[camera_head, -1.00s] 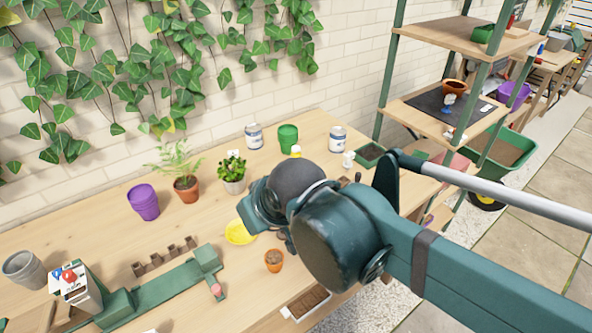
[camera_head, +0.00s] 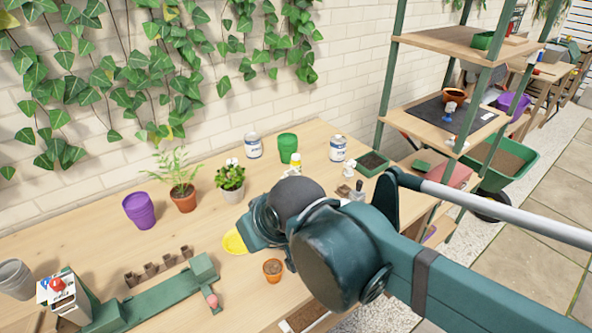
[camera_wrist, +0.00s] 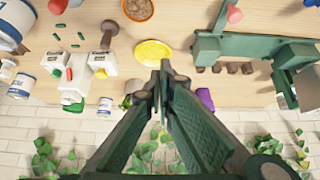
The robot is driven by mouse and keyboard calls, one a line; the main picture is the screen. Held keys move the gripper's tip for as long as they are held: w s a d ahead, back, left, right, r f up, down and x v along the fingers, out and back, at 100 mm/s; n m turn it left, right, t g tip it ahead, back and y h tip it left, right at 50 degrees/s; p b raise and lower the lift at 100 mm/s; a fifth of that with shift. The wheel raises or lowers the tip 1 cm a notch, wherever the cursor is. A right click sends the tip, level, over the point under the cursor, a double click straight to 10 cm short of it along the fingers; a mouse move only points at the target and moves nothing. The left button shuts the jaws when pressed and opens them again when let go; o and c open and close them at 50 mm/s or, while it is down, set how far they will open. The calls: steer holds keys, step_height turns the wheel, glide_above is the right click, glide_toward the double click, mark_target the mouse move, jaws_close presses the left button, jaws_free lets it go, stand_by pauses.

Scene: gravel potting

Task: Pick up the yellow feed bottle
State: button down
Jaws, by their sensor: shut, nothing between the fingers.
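A small bottle with a yellow top (camera_head: 296,160) stands upright near the back of the bench in the head view, in front of the green pot. My arm hides its lower part. In the wrist view, a white bottle with a yellow part (camera_wrist: 102,73) lies left of my fingers and appears to be the same bottle, though I cannot be sure. My gripper (camera_wrist: 161,72) is shut and empty, its fingertips together just below the yellow saucer (camera_wrist: 153,52) in the picture. The bottle is apart from the fingers. In the head view, my arm hides the fingertips.
Near the bottle stand a green pot (camera_head: 288,145), paint-style cans (camera_head: 253,146) and a leafy potted plant (camera_head: 230,177). A terracotta pot (camera_head: 272,270) stands in front of the saucer. A green shelf unit (camera_head: 440,125) rises at the right.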

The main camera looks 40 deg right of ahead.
stand_by(0.3)
steer(key=c, duration=1.9)
jaws_free()
steer(key=shift+r, duration=0.15)
